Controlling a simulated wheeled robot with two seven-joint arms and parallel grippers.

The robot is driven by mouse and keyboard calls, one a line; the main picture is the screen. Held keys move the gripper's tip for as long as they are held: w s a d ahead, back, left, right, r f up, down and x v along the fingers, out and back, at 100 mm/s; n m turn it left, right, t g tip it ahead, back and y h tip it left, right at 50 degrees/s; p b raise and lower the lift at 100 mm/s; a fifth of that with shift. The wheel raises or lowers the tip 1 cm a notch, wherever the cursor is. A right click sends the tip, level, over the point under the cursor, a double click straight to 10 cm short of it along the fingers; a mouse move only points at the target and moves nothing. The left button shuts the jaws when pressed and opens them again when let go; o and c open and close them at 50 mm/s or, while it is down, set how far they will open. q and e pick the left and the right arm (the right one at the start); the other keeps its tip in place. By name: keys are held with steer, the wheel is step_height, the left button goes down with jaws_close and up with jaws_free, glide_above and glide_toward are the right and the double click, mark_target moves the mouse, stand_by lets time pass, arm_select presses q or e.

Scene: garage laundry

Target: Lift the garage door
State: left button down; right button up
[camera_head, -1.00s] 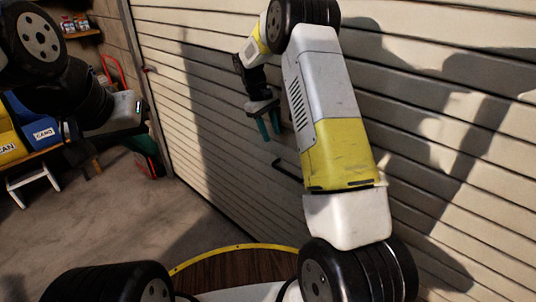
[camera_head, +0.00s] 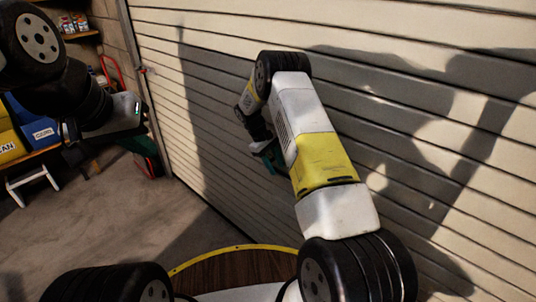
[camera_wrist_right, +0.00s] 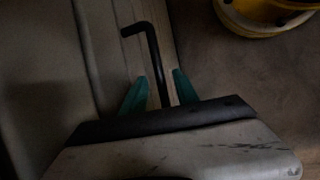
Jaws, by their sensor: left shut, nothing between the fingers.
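The garage door (camera_head: 215,105) is a closed-looking wall of pale horizontal slats. Its black bent handle (camera_wrist_right: 151,45) shows in the right wrist view, running down between the two teal fingers of my right gripper (camera_wrist_right: 160,76). The fingers stand apart on either side of the bar, and I see a gap at each side. In the head view my right gripper (camera_head: 268,155) is low against the door, partly behind its own arm, and hides the handle. My left gripper (camera_head: 73,136) is shut and empty at the far left, away from the door, its fingers hard to make out.
Blue and yellow bins (camera_head: 38,132) sit on a shelf at the left, with a white step stool (camera_head: 32,184) below. A red hand truck (camera_head: 112,72) stands by the door frame. The concrete floor (camera_head: 110,225) in front is clear.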

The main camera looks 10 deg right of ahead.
steer(key=shift+d+f, duration=0.15)
steer(key=shift+f, duration=0.1)
jaws_close()
steer(key=shift+r, duration=0.1)
stand_by(1.2)
